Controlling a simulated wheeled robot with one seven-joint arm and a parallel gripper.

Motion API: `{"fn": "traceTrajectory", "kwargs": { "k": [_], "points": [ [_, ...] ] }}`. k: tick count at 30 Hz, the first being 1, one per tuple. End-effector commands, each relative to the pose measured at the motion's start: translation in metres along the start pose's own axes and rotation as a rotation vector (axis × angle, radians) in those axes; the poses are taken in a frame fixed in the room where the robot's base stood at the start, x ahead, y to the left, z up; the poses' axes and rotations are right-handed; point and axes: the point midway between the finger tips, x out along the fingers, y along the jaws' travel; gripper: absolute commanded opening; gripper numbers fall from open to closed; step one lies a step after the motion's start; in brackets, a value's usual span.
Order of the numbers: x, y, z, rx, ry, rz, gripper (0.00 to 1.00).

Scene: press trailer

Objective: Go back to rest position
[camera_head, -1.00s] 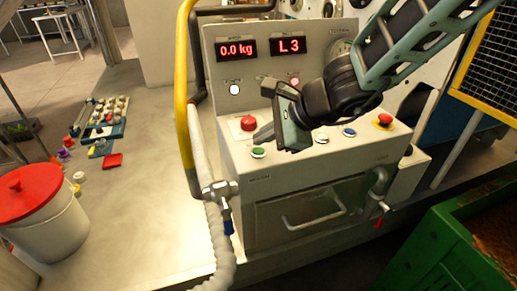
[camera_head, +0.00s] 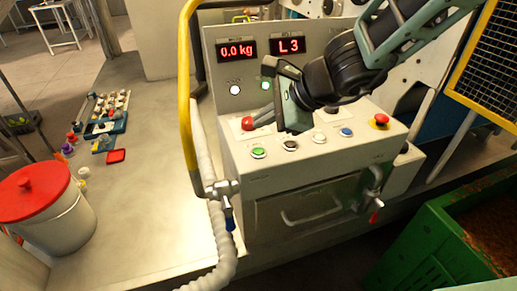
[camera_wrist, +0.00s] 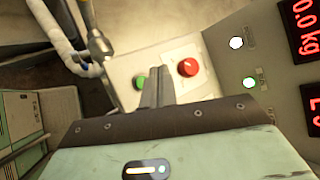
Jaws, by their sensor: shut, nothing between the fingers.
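My gripper (camera_head: 258,121) is shut and empty. It hangs over the control panel (camera_head: 330,158), and its fingers point left and slightly down. In the head view its fingers overlap the red button (camera_head: 247,123) at the panel's left. In the wrist view the closed fingers (camera_wrist: 155,88) show between the green button (camera_wrist: 139,82) and the red button (camera_wrist: 187,67). I cannot tell whether they touch anything, but they look raised above the panel face. My wrist hides part of the upright display face.
The displays read 0.0 kg (camera_head: 237,51) and L3 (camera_head: 288,46). A white lamp (camera_head: 235,89) and a green lamp (camera_head: 265,85) are lit. A yellow rail (camera_head: 184,90) and hose stand left. A red emergency button (camera_head: 379,121) and green crate (camera_head: 440,240) are right.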

Motion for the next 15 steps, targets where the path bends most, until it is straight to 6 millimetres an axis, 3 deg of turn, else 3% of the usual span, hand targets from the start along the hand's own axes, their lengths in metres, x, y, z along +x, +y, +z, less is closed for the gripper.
{"fn": "traceTrajectory", "kwargs": {
  "k": [11,15],
  "points": [
    [0.000,0.000,0.000,0.000,0.000,0.000,0.00],
    [-0.004,0.010,0.008,-0.069,-0.018,0.030,0.00]
  ]
}}
